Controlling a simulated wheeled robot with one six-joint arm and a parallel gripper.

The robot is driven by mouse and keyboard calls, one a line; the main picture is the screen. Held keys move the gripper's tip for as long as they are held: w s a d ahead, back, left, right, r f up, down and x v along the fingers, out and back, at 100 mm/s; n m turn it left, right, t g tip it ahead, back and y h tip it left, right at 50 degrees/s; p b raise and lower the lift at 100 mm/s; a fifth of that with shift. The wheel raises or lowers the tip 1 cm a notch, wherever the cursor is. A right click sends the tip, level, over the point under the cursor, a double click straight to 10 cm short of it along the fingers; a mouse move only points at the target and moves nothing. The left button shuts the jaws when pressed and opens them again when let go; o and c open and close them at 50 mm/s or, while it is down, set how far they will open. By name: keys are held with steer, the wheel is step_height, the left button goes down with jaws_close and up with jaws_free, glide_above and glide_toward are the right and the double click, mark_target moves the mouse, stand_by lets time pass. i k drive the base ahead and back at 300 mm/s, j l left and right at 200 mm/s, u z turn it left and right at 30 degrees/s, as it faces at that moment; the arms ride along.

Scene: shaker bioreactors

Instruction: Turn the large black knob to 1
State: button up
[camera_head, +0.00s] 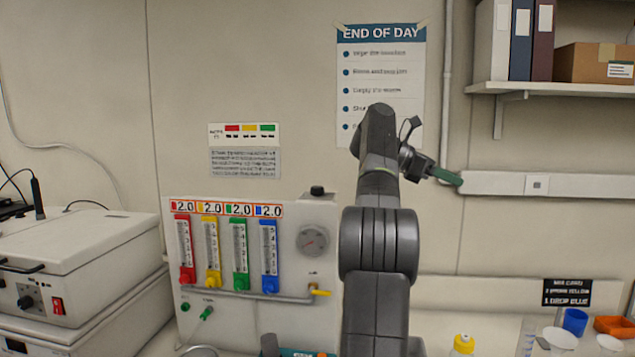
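A black knob (26,302) sits on the front of the white box-shaped machine (75,255) at the left, beside a red switch. Its pointer and any scale marks are too small to read. Another, smaller-looking black knob (317,191) stands on top of the white flowmeter panel (330,265) in the middle. I cannot tell for sure which one the task names. My gripper (455,179) is raised in front of the wall, right of the panel and far from both knobs. Its fingers look greenish and point right; whether they are open or shut is unclear. I see nothing held.
The panel carries red, yellow, green and blue flowmeters (240,255), a round gauge (312,240) and a yellow-handled valve (321,292). A shelf (560,88) with binders and a box hangs upper right. A yellow-capped bottle (463,344) and a blue cup (575,321) stand lower right.

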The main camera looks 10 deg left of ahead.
mark_target(315, 190)
steer(key=k+j, duration=0.1)
steer(key=j, duration=0.3)
steer(key=k+j, duration=0.1)
steer(key=j, duration=0.25)
steer(key=k+j, duration=0.1)
steer(key=j, duration=0.3)
steer(key=k+j, duration=0.1)
steer(key=j, duration=0.25)
steer(key=i+j+u, duration=0.1)
steer(key=i+j, duration=0.5)
steer(key=i, duration=0.05)
